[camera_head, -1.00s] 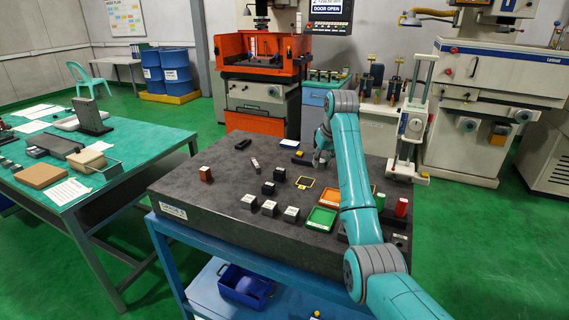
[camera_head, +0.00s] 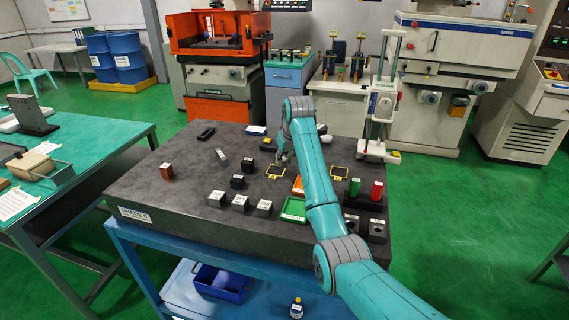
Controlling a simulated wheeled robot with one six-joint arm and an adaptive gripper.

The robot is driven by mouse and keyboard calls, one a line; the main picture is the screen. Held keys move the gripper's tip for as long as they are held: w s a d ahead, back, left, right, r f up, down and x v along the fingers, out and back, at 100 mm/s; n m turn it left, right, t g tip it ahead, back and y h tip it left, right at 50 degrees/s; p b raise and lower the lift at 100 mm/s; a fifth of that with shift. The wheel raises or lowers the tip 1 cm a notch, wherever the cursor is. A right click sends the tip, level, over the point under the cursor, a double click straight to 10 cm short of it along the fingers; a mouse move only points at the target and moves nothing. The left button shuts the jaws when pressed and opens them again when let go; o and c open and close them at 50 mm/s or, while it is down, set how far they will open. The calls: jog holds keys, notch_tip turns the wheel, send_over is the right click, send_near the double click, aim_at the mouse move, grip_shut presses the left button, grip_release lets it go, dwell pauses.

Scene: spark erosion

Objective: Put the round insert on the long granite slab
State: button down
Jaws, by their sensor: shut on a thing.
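The granite slab (camera_head: 190,222) is a broad dark plate on a blue cart, with a white label on its front edge. My gripper (camera_head: 284,158) is low over its back middle part, just behind a yellow-framed square (camera_head: 275,172). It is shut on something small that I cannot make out. Whether that thing touches the slab cannot be told. I cannot pick out the round insert for certain anywhere in view. My arm covers part of the slab's right side.
Grey blocks (camera_head: 240,202), dark blocks (camera_head: 237,182) and a red-brown block (camera_head: 167,172) stand on the slab. A green tray (camera_head: 293,209), a green cylinder (camera_head: 354,187), a red cylinder (camera_head: 377,190) and a white height stand (camera_head: 383,105) are near my arm. The slab's left front is bare.

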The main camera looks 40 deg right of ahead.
jog(key=shift+f, duration=0.9)
jog(key=shift+f, duration=0.15)
jog(key=c, duration=0.9)
grip_release()
jog(key=shift+o, duration=0.2)
